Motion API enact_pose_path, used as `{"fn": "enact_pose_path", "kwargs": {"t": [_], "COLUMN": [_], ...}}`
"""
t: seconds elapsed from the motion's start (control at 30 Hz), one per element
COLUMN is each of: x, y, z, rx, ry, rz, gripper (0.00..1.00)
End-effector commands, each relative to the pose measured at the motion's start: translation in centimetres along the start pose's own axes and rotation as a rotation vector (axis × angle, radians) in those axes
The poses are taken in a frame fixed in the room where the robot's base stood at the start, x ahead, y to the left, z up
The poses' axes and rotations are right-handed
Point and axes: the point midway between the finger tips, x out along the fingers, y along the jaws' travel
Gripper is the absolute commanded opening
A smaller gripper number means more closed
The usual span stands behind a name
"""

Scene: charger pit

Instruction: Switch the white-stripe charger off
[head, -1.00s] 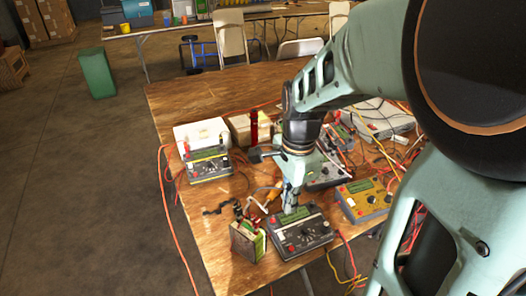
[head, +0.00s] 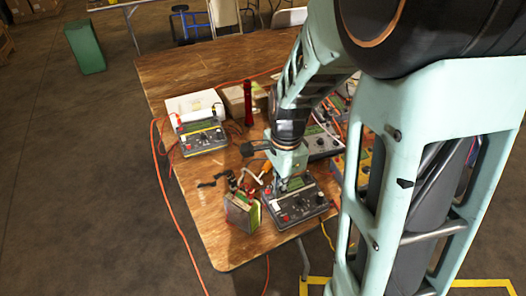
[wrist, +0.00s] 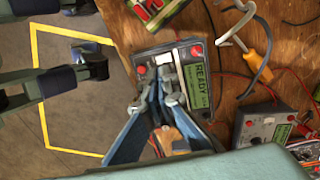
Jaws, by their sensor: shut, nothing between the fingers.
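A dark grey charger (head: 293,207) sits near the table's front edge. In the wrist view this charger (wrist: 148,55) shows a green screen reading READY, red knobs and a pale strip along its face; I take it as the white-stripe charger, though the stripe is hard to make out. My gripper (head: 284,186) points down at its face. In the wrist view my gripper (wrist: 167,77) has its fingertips together, empty, over the panel beside the screen. Whether they touch it I cannot tell. The fingers hide part of the panel, and its switch cannot be made out.
A battery (head: 241,212) with clips stands close left of the charger. A yellow-striped charger (head: 203,138) sits further back left. Another grey charger (head: 322,144) and a yellow one (head: 337,163) are partly behind my arm. Loose cables and an orange-handled tool (wrist: 257,40) lie around.

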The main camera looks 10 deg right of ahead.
Motion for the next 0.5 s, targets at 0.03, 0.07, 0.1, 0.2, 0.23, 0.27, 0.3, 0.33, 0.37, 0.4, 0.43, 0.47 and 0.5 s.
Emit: {"fn": "enact_pose_path", "kwargs": {"t": [0.03,0.07,0.1,0.2,0.23,0.27,0.3,0.33,0.37,0.4,0.43,0.47,0.5], "x": [1.4,1.9,2.7,4.2,4.5,4.9,5.2,5.5,5.6,5.8,5.9,6.0,6.1], "y": [0.1,0.1,0.1,0.1,0.1,0.1,0.1,0.0,0.0,0.0,0.0,0.0,0.0], "z": [0.0,0.0,0.0,0.0,0.0,0.0,0.0,0.0,0.0,0.0,0.0,0.0,0.0], "rx": [0.000,0.001,0.002,0.002,0.002,0.001,0.001,0.001,0.000,0.000,0.000,0.000,0.000], "ry": [-0.001,-0.001,-0.001,-0.001,-0.001,-0.001,-0.001,-0.001,-0.001,-0.001,-0.001,0.000,0.000], "rz": [0.005,0.005,0.004,0.003,0.003,0.002,0.002,0.002,0.001,0.001,0.000,0.000,0.000], "gripper": [0.00,0.00,0.00,0.00,0.00,0.00,0.00,0.00,0.00,0.00,0.00,0.00,0.00]}}
